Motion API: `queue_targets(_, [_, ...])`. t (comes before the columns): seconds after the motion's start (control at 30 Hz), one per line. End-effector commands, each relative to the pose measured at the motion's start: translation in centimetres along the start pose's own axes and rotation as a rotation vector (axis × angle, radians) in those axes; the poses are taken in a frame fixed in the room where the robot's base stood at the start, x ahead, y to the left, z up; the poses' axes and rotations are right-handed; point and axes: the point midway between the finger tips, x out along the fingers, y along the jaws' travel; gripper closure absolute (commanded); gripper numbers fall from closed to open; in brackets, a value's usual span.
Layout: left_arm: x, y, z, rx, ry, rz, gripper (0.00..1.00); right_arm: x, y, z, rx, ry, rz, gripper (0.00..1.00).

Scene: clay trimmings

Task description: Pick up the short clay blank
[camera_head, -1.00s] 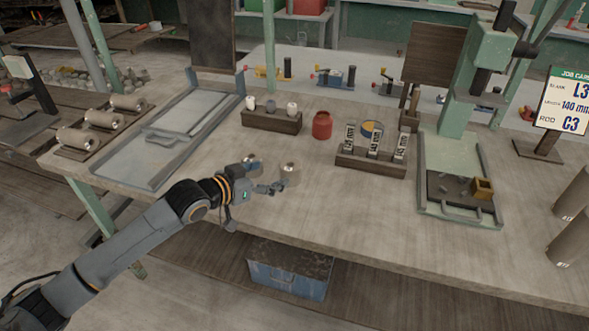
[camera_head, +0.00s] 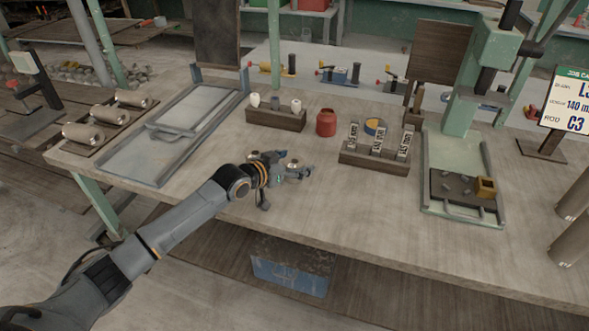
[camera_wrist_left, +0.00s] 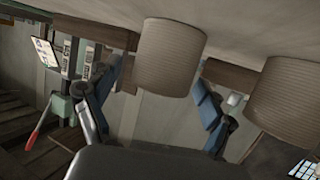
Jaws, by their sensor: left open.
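A short ridged grey-brown clay cylinder (camera_wrist_left: 170,57) stands between the two fingers of my left gripper (camera_wrist_left: 155,98) in the left wrist view, which is upside down. In the head view the cylinder (camera_head: 292,163) is largely hidden by my left gripper (camera_head: 296,164), low over the bench. The gripper is open, with the fingers on either side of the cylinder and no clear contact. A second, similar cylinder (camera_wrist_left: 287,105) stands outside the fingers, at the right in the wrist view. I cannot tell from size which is shorter. My right gripper is not in view.
Behind the gripper stand a wooden block with small pieces (camera_head: 275,119), a red jar (camera_head: 326,122) and a rack of labelled gauges (camera_head: 374,155). A metal tray (camera_head: 150,165) lies left, a green press (camera_head: 470,130) stands right.

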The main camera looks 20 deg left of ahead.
Motion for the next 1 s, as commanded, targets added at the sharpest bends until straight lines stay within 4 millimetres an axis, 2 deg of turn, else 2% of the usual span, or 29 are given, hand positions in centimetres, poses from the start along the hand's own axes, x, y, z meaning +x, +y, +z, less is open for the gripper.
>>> queue_targets(0.1, [0.0, 0.0, 0.0, 0.000, 0.000, 0.000, 0.20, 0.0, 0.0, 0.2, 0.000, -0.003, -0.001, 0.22])
queue_targets(0.43, [-0.1, 0.0, 0.0, 0.000, -0.001, 0.000, 0.86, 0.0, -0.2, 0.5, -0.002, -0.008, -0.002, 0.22])
queue_targets(0.77, [-0.2, 0.0, -0.5, 0.000, 0.003, 0.000, 0.87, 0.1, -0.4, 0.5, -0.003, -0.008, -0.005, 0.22])
queue_targets(1.0, [-1.1, 0.0, -3.2, 0.002, 0.007, 0.001, 0.87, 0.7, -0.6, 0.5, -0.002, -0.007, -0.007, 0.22])
